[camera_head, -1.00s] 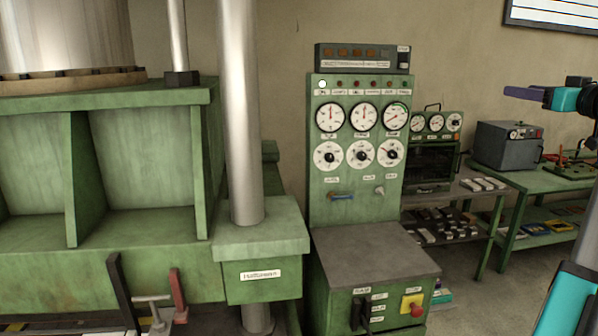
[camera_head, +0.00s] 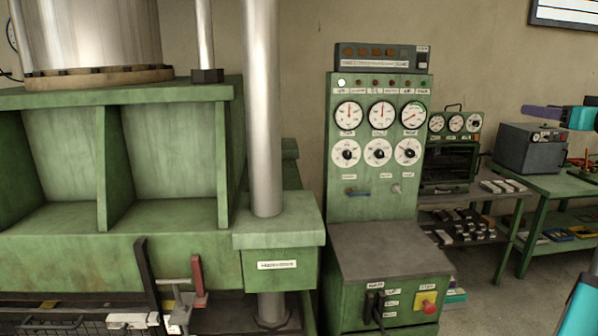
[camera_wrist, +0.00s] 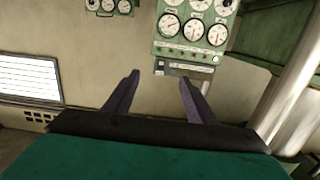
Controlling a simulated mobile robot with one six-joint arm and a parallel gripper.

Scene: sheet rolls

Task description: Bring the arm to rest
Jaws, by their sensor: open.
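My gripper (camera_wrist: 159,78) is open, its two purple fingers spread apart with nothing between them in the wrist view. In the head view my gripper (camera_head: 525,111) is at the right edge, a purple finger pointing left from a teal body. It is held up in the air, in front of the wall and above the grey box in the picture. Part of my teal arm shows at the lower right corner. The rest of the arm is out of frame.
A green control panel (camera_head: 377,205) with gauges stands in the middle. A green press with a steel column (camera_head: 264,120) fills the left. A grey box (camera_head: 530,150) sits on a green table at right. Bare floor (camera_head: 485,290) shows at lower right.

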